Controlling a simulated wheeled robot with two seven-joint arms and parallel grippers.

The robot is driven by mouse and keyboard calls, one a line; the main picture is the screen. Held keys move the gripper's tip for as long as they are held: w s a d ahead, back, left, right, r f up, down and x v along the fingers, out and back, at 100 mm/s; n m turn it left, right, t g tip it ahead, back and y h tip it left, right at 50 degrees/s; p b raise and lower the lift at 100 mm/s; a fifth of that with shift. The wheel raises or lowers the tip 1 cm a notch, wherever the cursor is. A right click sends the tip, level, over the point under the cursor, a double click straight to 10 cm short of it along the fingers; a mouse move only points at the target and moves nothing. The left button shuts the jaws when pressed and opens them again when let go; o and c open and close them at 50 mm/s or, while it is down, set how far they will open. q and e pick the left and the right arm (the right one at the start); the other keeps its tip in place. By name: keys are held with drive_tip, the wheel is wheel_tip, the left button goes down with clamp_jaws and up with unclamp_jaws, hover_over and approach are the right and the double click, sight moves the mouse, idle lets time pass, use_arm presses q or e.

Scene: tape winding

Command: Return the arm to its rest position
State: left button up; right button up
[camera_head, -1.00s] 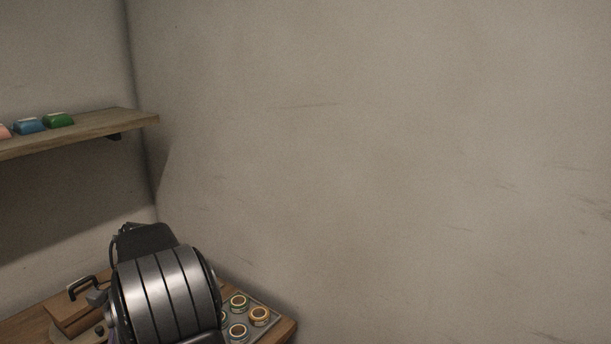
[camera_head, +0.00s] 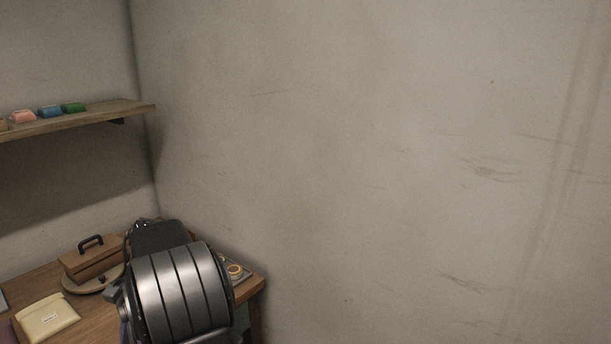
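One of my arms fills the lower left of the head view as a large ribbed metal link with a dark part behind it, over the table. I cannot tell from this which arm it is. Neither gripper shows; the arm hides what lies beyond it. The wooden table (camera_head: 88,318) is in the lower left corner. On it, a tray (camera_head: 246,278) with yellow-orange tape rolls (camera_head: 236,270) is partly hidden behind the arm.
A brown block with a black handle (camera_head: 91,241) sits on a round base left of the arm. A cream pouch (camera_head: 47,319) lies nearer. A wall shelf (camera_head: 91,117) holds pink, blue and green items. Bare wall (camera_head: 400,150) fills the right.

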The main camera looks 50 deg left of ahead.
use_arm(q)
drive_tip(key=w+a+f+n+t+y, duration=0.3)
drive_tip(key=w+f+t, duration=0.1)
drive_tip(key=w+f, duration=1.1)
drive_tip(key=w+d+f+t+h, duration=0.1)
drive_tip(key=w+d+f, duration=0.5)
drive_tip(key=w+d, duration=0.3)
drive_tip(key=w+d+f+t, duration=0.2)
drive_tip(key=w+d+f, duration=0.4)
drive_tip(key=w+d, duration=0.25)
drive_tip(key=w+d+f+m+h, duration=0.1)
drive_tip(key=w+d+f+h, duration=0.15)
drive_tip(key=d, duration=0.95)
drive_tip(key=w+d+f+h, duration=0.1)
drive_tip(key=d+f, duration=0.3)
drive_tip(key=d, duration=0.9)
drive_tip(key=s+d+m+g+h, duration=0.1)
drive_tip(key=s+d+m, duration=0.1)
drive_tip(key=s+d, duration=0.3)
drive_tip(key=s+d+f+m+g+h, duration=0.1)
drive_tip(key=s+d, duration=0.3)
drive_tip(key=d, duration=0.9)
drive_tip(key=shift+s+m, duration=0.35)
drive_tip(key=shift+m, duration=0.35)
